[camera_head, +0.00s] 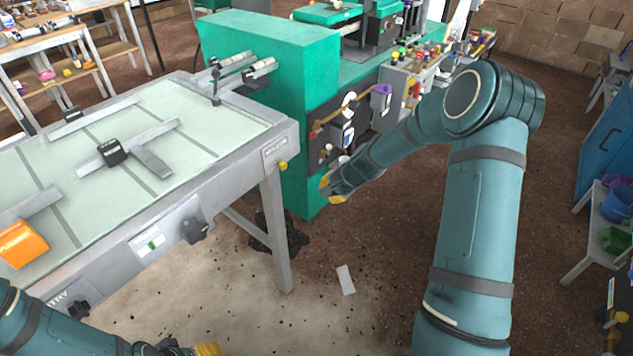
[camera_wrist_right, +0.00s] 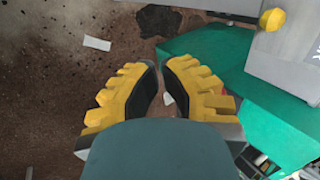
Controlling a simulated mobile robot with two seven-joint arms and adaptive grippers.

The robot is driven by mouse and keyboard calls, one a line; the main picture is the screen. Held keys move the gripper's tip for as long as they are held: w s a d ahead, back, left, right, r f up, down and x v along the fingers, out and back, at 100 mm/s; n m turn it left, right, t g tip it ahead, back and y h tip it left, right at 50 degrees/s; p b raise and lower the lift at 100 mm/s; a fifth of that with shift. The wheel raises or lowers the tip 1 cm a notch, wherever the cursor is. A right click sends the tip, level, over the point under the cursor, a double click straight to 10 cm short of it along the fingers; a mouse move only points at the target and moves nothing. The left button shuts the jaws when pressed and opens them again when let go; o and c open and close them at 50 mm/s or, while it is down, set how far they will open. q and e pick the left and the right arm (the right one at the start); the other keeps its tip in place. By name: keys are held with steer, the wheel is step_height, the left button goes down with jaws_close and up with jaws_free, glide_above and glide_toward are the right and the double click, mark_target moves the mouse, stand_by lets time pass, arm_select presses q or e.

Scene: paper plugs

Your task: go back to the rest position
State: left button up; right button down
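My right gripper (camera_head: 335,189) hangs in front of the green machine, over the floor to the right of the table. In the right wrist view its yellow fingers with black pads (camera_wrist_right: 160,75) are apart, with a narrow gap at the tips and brown floor showing through. A small white scrap (camera_wrist_right: 168,98) shows in that gap; I cannot tell whether it touches a pad. My left gripper (camera_head: 206,349) shows only as a yellow bit at the bottom edge, below the table; its fingertips are cut off.
The grey table (camera_head: 240,125) with black-knobbed clamps and an orange box (camera_head: 21,245) fills the left. The green machine (camera_head: 265,60) stands behind it. A white paper piece (camera_head: 346,280) lies on open floor. A shelf with tubs (camera_head: 617,205) stands at the right edge.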

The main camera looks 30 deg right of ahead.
steer(key=shift+s, duration=0.15)
steer(key=s+a+f+n+g, duration=0.1)
steer(key=s+a+f+n, duration=0.3)
steer(key=s+a, duration=0.3)
steer(key=s+a+f+n+g, duration=0.1)
steer(key=s+a+f+n, duration=0.2)
steer(key=s+a, duration=0.5)
steer(key=s+a+f+n+g+y, duration=0.1)
steer(key=s+a+f+n+g, duration=0.1)
steer(key=s+a+f+n, duration=0.2)
steer(key=s+a, duration=0.3)
steer(key=a, duration=0.3)
steer(key=shift+s+a+f+n, duration=0.2)
steer(key=shift+f+n, duration=0.1)
steer(key=shift+n, duration=0.1)
